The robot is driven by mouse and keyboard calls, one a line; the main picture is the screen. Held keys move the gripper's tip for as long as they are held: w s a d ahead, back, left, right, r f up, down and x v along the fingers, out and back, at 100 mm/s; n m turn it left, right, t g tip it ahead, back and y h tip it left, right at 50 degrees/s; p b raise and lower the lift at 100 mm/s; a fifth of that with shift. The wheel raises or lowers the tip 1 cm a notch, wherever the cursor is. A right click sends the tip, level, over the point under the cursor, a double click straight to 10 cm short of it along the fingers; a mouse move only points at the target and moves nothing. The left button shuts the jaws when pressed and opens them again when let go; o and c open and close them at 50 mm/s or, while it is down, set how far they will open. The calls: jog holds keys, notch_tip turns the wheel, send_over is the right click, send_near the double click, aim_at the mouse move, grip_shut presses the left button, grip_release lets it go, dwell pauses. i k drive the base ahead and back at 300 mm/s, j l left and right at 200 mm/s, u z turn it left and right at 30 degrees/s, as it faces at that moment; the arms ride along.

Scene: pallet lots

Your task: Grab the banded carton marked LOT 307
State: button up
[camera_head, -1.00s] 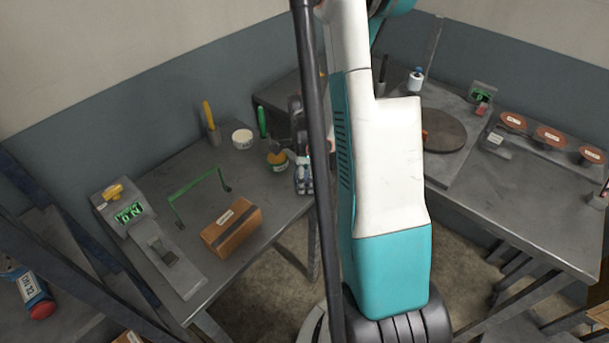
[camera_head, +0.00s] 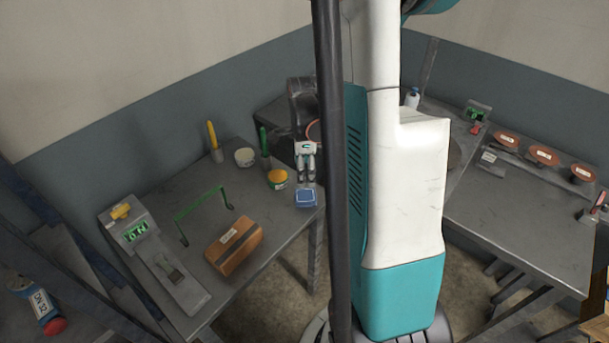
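A brown carton (camera_head: 234,247) with a dark band and a small white label lies on the left grey table. The label is too small to read, so I cannot tell whether it says LOT 307. My gripper (camera_head: 306,179) is over the right end of this table, well to the right of and behind the carton, not touching it. Its fingers point down just above a small blue box (camera_head: 306,198). I cannot tell whether they touch the box or how far they are apart.
A green wire handle frame (camera_head: 203,213) stands behind the carton, and a device with a green display (camera_head: 136,231) is to its left. A yellow-topped jar (camera_head: 277,178) and white tub (camera_head: 245,157) are near my gripper. The right table (camera_head: 470,215) has a bare front area.

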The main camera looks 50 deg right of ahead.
aim_at(228, 250)
jog(key=k+l+u, duration=0.25)
jog(key=l, duration=0.15)
jog(key=l+u, duration=0.25)
jog(key=l, duration=0.15)
jog(key=k+l+u, duration=0.25)
jog(key=l, duration=0.1)
